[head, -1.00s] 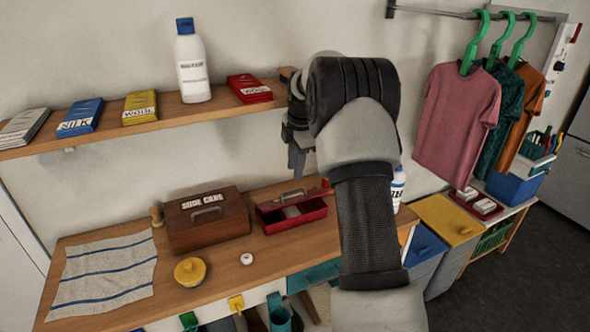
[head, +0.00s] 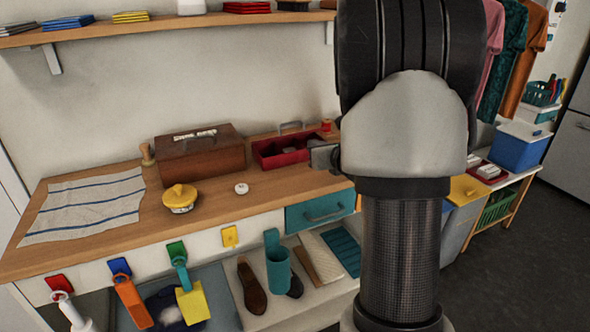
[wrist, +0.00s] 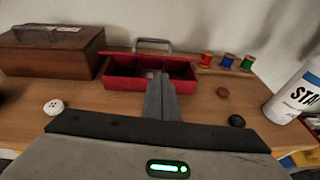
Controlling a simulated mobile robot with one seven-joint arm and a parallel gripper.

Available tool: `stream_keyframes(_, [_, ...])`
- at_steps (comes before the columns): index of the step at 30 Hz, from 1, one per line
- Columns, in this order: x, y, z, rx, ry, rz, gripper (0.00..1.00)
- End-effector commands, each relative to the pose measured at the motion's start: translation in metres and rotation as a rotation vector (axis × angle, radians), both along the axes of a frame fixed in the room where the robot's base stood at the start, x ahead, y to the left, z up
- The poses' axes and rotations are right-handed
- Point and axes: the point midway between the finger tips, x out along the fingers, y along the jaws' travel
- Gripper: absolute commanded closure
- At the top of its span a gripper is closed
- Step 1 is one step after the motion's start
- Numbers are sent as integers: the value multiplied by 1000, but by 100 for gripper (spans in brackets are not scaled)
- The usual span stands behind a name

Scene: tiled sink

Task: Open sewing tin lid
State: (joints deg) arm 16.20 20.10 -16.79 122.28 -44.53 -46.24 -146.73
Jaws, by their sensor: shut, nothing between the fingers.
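The red sewing tin (head: 283,152) stands on the wooden counter, right of the brown box. Its dark inside shows, and a red panel with a grey handle (head: 291,126) is at its back. In the wrist view the tin (wrist: 124,84) lies just ahead of my fingers, and the handle (wrist: 152,44) rises behind it. I cannot tell exactly how far the lid is tilted. My gripper (wrist: 160,76) is shut and empty, its fingertips overlapping the tin's front in the picture; contact is unclear. In the head view my gripper (head: 325,157) is at the tin's right end, partly hidden by my arm.
A brown box (head: 200,153) stands left of the tin. A yellow-lidded round container (head: 180,198) and a white button (head: 241,188) lie in front. Thread spools (wrist: 228,61), dark buttons (wrist: 237,121) and a white bottle (wrist: 296,92) are on the right. A striped cloth (head: 85,205) lies left.

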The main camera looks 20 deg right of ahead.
Motion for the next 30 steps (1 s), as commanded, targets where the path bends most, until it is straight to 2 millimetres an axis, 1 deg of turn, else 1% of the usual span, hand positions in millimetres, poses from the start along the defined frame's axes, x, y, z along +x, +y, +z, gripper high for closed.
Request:
stream_keyframes(1, [-7, 8, -7, -13, -21, 35, 100])
stream_keyframes(3, [-12, 16, -6, -26, -43, 69, 100])
stream_keyframes(6, [-8, 21, -5, -32, -53, 86, 100])
stream_keyframes(8, [-2, 21, -6, -31, -52, 87, 100])
stream_keyframes(15, [41, 22, -16, -30, -51, 83, 100])
stream_keyframes(21, [71, 23, -22, -31, -52, 82, 100])
stream_keyframes(25, [81, 23, -24, -29, -52, 81, 100])
stream_keyframes(30, [84, 23, -25, -29, -51, 81, 100])
